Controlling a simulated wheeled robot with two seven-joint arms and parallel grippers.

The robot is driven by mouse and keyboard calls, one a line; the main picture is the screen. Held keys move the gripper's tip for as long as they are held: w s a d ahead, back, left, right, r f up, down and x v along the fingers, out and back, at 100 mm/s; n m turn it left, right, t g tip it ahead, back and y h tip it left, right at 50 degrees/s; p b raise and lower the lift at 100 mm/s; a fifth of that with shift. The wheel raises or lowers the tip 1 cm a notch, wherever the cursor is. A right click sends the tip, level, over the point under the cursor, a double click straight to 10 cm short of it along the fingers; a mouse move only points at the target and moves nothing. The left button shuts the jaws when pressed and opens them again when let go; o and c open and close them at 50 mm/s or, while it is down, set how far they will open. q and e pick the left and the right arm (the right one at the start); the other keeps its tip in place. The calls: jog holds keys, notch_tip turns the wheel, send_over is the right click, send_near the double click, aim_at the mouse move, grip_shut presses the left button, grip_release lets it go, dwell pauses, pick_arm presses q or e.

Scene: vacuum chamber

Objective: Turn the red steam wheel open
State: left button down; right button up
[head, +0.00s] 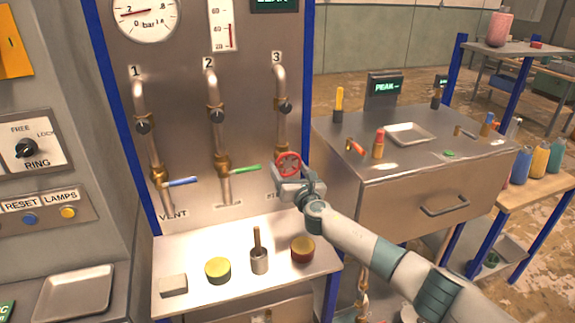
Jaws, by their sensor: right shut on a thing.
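The red steam wheel (288,162) is a small spoked handwheel on pipe 3, the rightmost of the pipes on the steel panel (246,130). My right gripper (290,180) reaches in from the lower right and is shut on the wheel at its lower side. The gripper hides the lower rim and the pipe's end behind it. My left gripper is not in view.
Pipe 2 has a green lever (246,169) and pipe 1 a blue lever (183,181). Below, a shelf (200,253) holds yellow and red round knobs and a grey cup. A steel cabinet (400,190) with small items stands close on the right.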

jog(key=n+p, duration=0.1)
jog(key=n, duration=0.1)
jog(key=n+p, duration=0.1)
jog(key=n, duration=0.1)
jog(key=shift+d+f+n, duration=0.15)
jog(key=shift+d+n, duration=0.05)
jog(key=shift+n, duration=0.2)
jog(key=o, duration=1.1)
jog(key=shift+c, duration=0.2)
jog(key=shift+s, duration=0.1)
jog(key=shift+v, duration=0.8)
jog(key=b+v, duration=0.2)
jog(key=v, duration=1.3)
jog(key=shift+s+d, duration=0.2)
jog(key=shift+s, duration=0.05)
